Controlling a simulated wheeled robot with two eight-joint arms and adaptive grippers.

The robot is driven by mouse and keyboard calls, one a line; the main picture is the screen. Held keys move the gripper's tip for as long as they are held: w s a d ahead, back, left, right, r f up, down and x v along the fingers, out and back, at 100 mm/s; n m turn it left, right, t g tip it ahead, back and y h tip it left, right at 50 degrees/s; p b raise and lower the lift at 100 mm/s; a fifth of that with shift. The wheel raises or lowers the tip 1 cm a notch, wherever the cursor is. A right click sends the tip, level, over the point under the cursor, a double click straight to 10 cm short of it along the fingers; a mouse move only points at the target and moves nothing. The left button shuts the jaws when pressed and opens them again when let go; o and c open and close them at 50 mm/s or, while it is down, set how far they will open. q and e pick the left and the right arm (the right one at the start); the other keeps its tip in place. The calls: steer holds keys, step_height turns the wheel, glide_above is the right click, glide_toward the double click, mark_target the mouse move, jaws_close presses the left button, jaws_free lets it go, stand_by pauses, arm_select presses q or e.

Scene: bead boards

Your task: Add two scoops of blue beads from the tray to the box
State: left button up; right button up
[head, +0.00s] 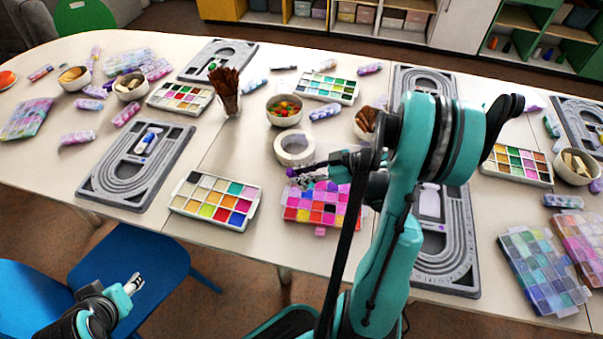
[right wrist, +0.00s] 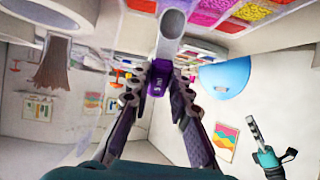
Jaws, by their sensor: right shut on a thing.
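My right gripper (head: 305,172) is above the pink-framed bead tray (head: 320,231), whose compartments show pink, red, orange and purple. In the right wrist view its fingers (right wrist: 160,85) are shut on a purple part of a scoop-like tool with a pale grey tube end (right wrist: 170,28). A white tray (head: 214,200) with several bead colours, blue among them, stands left of the pink one. A small white item with blue (head: 147,142) lies on the left grey bead board (head: 105,180). I cannot tell which thing is the box. My left gripper (head: 133,284) is low by the blue chair, apparently empty.
A roll of white tape (head: 294,149), a bowl of colored beads (head: 284,110) and a cup of brown sticks (head: 228,100) stand behind the trays. My right arm covers part of the right grey board (head: 460,240). Bare table lies between the left board and the white tray.

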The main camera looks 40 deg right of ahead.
steer(key=w+a+f+g+h+p, duration=0.1)
steer(key=g+h+p, duration=0.1)
steer(key=w+a+f+g+h+p, duration=0.1)
steer(key=g+h+p, duration=0.1)
steer(key=p, duration=0.1)
steer(key=w+a+f+g+h+p, duration=0.1)
steer(key=g+h+p, duration=0.1)
steer(key=shift+w+a+p, duration=0.2)
steer(key=shift+a+p, duration=0.15)
steer(key=shift+w+a+g+h, duration=0.1)
steer(key=shift+w+g+h, duration=0.05)
steer(key=shift+g+h, duration=0.35)
steer(key=shift+w+a+r+g+h+p, duration=0.15)
steer(key=shift+w+r+g+h+p, duration=0.1)
steer(key=shift+r+p, duration=0.5)
steer(key=shift+w+a+r+g+h+p, duration=0.15)
steer(key=shift+r+g+h+p, duration=0.1)
steer(key=shift+r+p, duration=0.45)
